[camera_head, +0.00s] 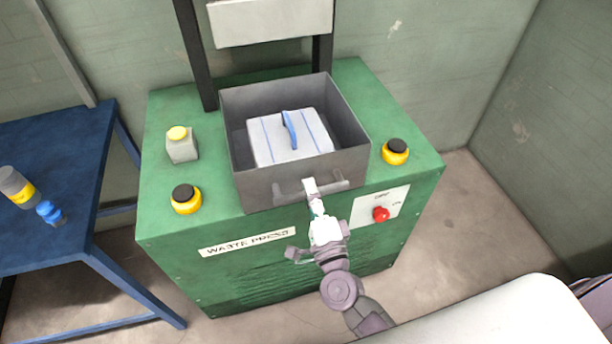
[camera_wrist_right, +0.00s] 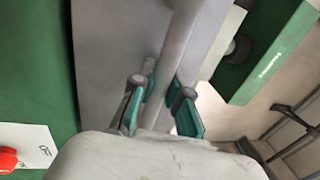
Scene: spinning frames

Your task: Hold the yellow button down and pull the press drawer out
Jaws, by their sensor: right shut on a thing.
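The press drawer (camera_head: 254,170) is a grey open box on top of the green waste press (camera_head: 165,230). A bar handle (camera_head: 337,186) runs across its front. My right gripper (camera_head: 313,203) is shut on this handle, with its fingers on either side of the bar. In the right wrist view, the teal fingers of the right gripper (camera_wrist_right: 163,92) straddle the handle bar (camera_wrist_right: 181,40). The yellow button (camera_head: 177,132) tops a small grey box at the left of the press. Nothing is touching it. My left gripper is not in view.
A red knob (camera_head: 381,214) is on the press front. A blue table (camera_head: 60,140) with bottles stands left. A grey plate (camera_head: 270,22) hangs behind.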

